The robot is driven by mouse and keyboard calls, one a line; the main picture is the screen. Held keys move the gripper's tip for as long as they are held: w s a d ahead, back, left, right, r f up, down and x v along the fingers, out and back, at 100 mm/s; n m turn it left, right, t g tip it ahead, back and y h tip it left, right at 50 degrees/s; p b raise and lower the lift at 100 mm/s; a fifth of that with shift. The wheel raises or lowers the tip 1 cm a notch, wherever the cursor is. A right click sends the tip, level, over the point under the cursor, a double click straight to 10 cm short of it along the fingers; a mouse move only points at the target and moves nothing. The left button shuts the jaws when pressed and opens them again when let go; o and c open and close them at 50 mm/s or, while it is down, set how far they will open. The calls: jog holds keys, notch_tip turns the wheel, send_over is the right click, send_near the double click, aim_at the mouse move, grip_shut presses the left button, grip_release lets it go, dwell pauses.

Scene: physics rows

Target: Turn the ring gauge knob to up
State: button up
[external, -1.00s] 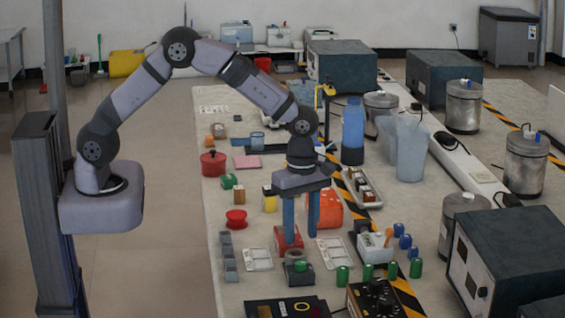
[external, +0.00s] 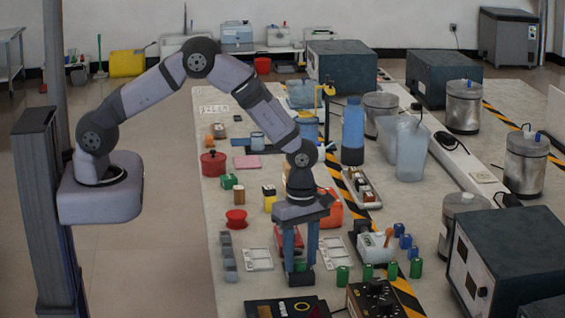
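A small dark grey block (external: 301,281) stands on the table near the front. It carried a round, green-rimmed top earlier, which my fingers now largely hide. I cannot tell for certain that this is the ring gauge knob, nor which way any pointer faces. My gripper (external: 301,267) points straight down over the block, its two blue-grey fingers apart at the block's left and right. Whether they touch it is not clear. A black panel (external: 262,309) with a yellow ring mark (external: 302,307) lies just in front, cut off by the picture's lower edge.
A black box with dials (external: 372,300) stands right of the panel. Several green cylinders (external: 342,275) stand right of my gripper. White trays (external: 258,258) and grey cups (external: 229,264) lie to the left. A red jug (external: 330,207) stands behind.

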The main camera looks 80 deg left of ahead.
grip_shut()
jog(key=shift+m, duration=0.4)
jog(key=m+b, duration=0.1)
jog(key=m, duration=0.4)
jog(key=m+b, duration=0.1)
jog(key=m, duration=0.5)
jog(key=shift+m, duration=0.4)
jog(key=m+b, duration=0.1)
jog(key=m, duration=1.3)
jog(key=shift+w, duration=0.1)
